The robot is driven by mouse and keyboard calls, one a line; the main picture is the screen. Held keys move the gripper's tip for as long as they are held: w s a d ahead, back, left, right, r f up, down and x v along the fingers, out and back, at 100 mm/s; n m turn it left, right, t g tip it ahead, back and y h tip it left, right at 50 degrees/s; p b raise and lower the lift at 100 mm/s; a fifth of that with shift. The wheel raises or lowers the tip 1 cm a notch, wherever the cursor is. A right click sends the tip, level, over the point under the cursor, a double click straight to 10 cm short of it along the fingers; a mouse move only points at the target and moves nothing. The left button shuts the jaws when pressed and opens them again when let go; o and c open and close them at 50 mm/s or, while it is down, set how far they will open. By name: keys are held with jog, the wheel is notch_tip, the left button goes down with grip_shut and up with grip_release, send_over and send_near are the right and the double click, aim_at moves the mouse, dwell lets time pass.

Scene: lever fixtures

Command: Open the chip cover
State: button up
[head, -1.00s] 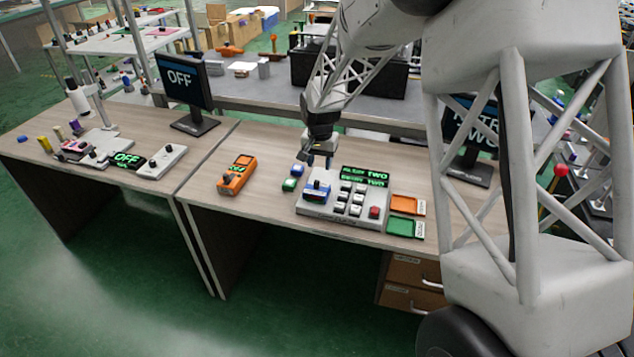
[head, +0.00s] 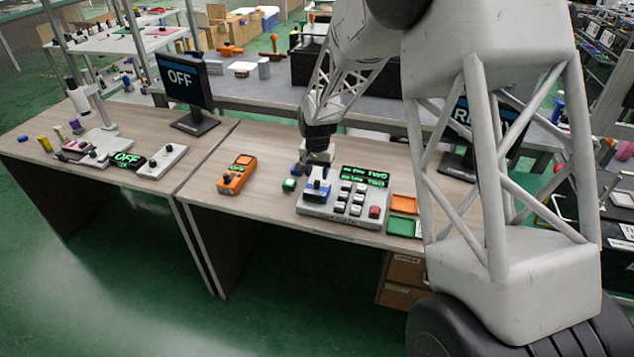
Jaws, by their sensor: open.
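A light grey tester panel (head: 335,212) sits on the wooden desk. At its left end is a blue-and-white socket (head: 317,190), which seems to be the chip cover; from this distance I cannot tell its lid position. My gripper (head: 316,172) is open, pointing down just above the socket's back side. I cannot tell whether its fingertips touch the socket.
An orange handheld meter (head: 237,175) lies to the left. Orange (head: 404,204) and green (head: 403,226) trays lie right of the panel. A lit green display (head: 364,177) stands at its back. A monitor stands behind, partly hidden by my arm. The desk front left is clear.

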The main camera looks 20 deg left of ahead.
aim_at(317, 180)
jog(key=shift+f, duration=2.25)
jog(key=shift+c, duration=0.4)
grip_shut()
